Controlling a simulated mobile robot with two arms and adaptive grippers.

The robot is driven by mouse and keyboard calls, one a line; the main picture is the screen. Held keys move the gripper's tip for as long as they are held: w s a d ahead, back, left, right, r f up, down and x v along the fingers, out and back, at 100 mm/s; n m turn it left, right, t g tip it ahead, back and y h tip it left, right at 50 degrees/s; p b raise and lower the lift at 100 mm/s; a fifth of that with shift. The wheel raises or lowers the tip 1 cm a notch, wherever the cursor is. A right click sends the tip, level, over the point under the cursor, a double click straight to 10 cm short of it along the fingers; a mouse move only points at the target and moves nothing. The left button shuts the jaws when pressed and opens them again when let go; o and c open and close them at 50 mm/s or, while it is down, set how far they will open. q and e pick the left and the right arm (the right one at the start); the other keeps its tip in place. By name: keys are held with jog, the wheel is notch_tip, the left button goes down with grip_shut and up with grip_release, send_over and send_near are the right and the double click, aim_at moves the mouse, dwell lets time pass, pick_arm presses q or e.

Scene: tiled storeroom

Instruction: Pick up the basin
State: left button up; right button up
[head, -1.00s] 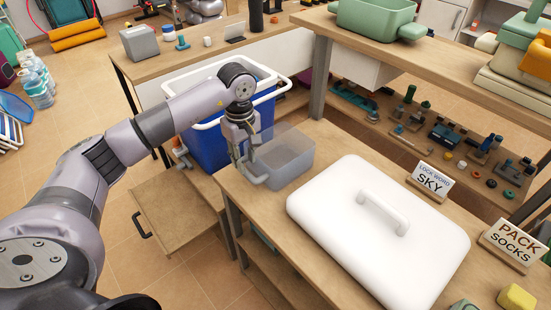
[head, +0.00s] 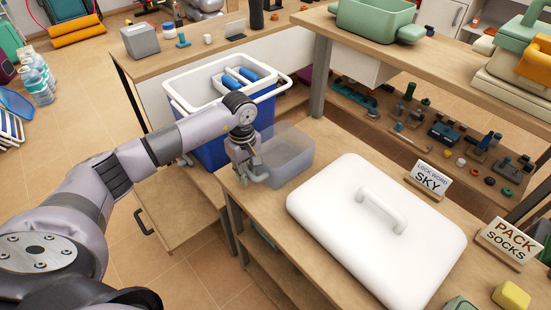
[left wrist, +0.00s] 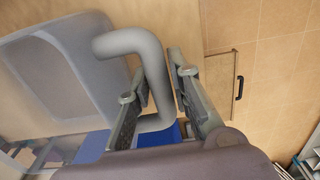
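The basin (head: 290,158) is a translucent grey tub with a grey bent handle. It sits upright on the wooden table at its left end, left of the white lid. My left gripper (head: 249,174) is at the basin's near-left side, pointing down at the handle. In the left wrist view the handle (left wrist: 153,72) passes between the two fingers (left wrist: 158,88), and the basin's wall (left wrist: 60,75) fills the left. The fingers lie close along both sides of the handle; whether they press on it is unclear. My right gripper is not in view.
A large white lid (head: 340,240) with a handle covers much of the table (head: 235,190). A blue bin (head: 213,153) with a white rim stands behind my left arm. Signs (head: 434,181) stand to the right. A higher shelf (head: 400,60) rises behind.

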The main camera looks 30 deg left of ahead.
pick_arm(q)
grip_shut()
jog(key=shift+r, duration=0.15)
dwell(0.4)
